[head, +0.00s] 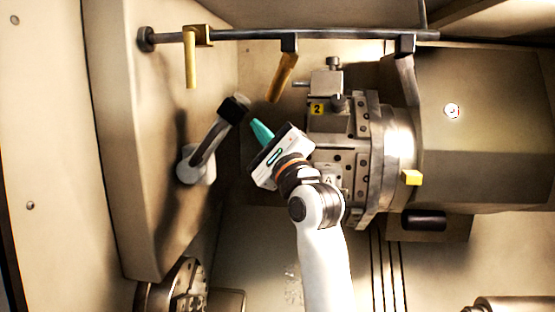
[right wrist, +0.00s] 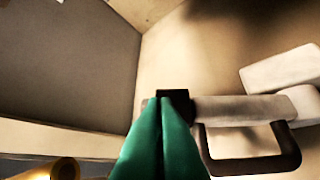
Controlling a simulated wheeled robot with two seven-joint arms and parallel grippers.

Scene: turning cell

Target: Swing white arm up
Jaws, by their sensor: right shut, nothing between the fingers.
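The white arm (head: 208,143) reaches up and right from its white base (head: 196,164) on the left wall in the head view. Its free end carries a black block (head: 235,107). In the right wrist view, the white arm (right wrist: 235,109) runs to the right from the black block (right wrist: 174,96), with a dark loop (right wrist: 251,152) below it. My right gripper (head: 257,127) has teal fingers, shut and empty, pointing at the black block. In the right wrist view its fingertips (right wrist: 160,102) overlap the block; I cannot tell whether they touch. My left gripper is not in view.
A turret (head: 365,150) with tool blocks stands close to the right of my right gripper. A dark rail (head: 350,35) with yellow nozzles (head: 191,62) crosses above. A chuck (head: 182,290) sits at the lower left.

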